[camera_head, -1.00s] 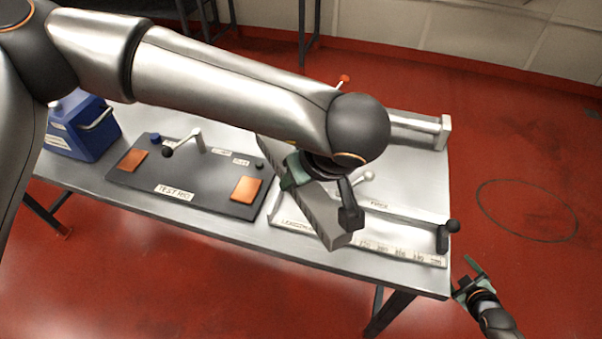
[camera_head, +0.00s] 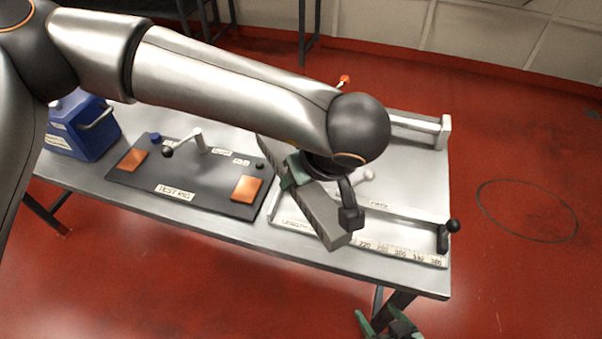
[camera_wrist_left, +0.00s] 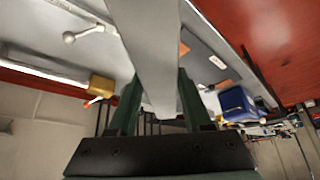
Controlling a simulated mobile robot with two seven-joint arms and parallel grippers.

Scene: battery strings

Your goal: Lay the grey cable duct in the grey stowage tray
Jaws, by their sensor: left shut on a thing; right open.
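The grey cable duct (camera_head: 318,212) is a long bar with a slotted side. My left gripper (camera_head: 296,172) is shut on it and holds it slanted over the bench; my left arm hides its far end. In the left wrist view the duct (camera_wrist_left: 150,40) runs between the fingers (camera_wrist_left: 157,95). My right gripper (camera_head: 378,320) is open and empty, low at the bottom edge, beyond the bench's front edge. A grey trough-like piece (camera_head: 418,126) at the bench's back right may be the stowage tray; my left arm hides much of it, so I cannot tell.
A dark test rig board (camera_head: 185,182) with orange pads and a lever lies left of the duct. A length fixture (camera_head: 405,256) with a scale and black-knobbed handle lies at the front right. A blue box (camera_head: 85,128) stands at the left. The bench's right part is partly clear.

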